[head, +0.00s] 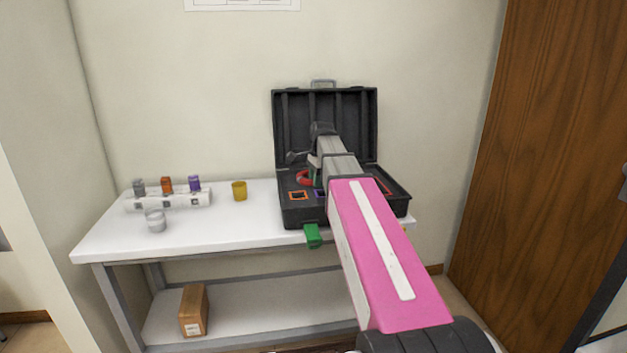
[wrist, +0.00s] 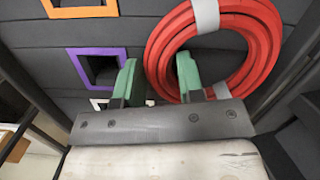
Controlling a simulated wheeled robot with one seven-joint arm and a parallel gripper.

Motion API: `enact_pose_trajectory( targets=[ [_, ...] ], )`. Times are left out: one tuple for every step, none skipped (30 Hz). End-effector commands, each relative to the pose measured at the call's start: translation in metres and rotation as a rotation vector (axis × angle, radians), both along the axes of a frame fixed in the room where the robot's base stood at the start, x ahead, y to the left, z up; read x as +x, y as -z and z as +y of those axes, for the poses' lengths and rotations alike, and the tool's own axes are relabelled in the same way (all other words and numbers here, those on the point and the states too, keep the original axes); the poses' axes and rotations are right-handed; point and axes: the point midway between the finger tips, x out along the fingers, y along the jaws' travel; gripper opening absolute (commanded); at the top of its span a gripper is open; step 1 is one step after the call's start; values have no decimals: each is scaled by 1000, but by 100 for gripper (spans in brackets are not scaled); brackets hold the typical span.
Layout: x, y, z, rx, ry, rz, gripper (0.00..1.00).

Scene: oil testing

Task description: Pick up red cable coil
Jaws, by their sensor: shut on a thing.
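The red cable coil (wrist: 165,45) is a thick ring bound with pale grey bands in the wrist view. It lies over the black case's slotted insert, and I cannot tell whether it still touches it. My gripper (wrist: 158,78) has green fingertips, one inside the ring and one outside, shut on the left side of the coil. In the head view the coil (head: 303,178) shows as a small red arc in the open black case (head: 290,217), beside my gripper (head: 314,172). My arm hides much of the case.
The insert has orange-framed (head: 298,195) and purple-framed (wrist: 97,68) slots. The raised lid (head: 290,120) stands behind. A green piece (head: 313,236) hangs at the table's front edge. A yellow cup (head: 239,191), glass jar (head: 155,220) and white rack (head: 180,202) stand left on the white table (head: 225,226).

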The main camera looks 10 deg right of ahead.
Motion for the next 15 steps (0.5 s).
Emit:
enact_pose_trajectory(
  targets=[
    [0,-1,0,0,0,0,8],
    [0,-1,0,0,0,0,8],
    [0,-2,0,0,0,-1,8],
    [0,-4,0,0,0,-1,8],
    [0,-5,0,0,0,-1,8],
    [0,-8,0,0,0,-2,8],
    [1,-10,0,0,0,-2,8],
    [1,-13,0,0,0,-2,8],
    [1,-18,0,0,0,-2,8],
    [1,-21,0,0,0,-2,8],
    [1,-25,0,0,0,-1,8],
    [1,-32,0,0,0,-2,8],
    [1,-38,0,0,-1,-3,8],
    [1,-44,0,0,-1,-3,8],
    [-6,-48,10,0,-4,-1,8]
  ],
)
